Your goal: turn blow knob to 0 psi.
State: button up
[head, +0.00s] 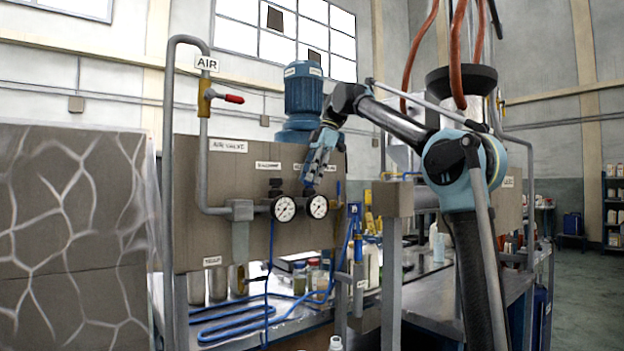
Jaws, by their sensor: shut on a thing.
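Two round white dial gauges sit side by side on the brown panel (200,180): a left gauge (284,208) and a right gauge (318,206). A small black knob (275,187) stands above the left gauge, with nothing on it. My gripper (309,182) reaches down from the upper right and is shut on the right knob, the blow knob (308,191), just above the right gauge. My fingers hide most of this knob and part of its label. The gauge needles are too small to read exactly.
A grey pipe with a red-handled air valve (229,98) rises left of the panel. A blue motor (304,95) stands behind the panel top. A grey post (392,260) stands right of the panel. A bench (425,290) with bottles and blue hose lies behind and below.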

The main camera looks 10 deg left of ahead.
jog(key=shift+w+n, duration=0.1)
jog(key=shift+n, duration=0.5)
jog(key=o, duration=1.1)
jog(key=shift+c, duration=0.2)
jog(key=v, duration=0.7)
jog(key=shift+w+r, duration=0.15)
jog(key=shift+w, duration=0.1)
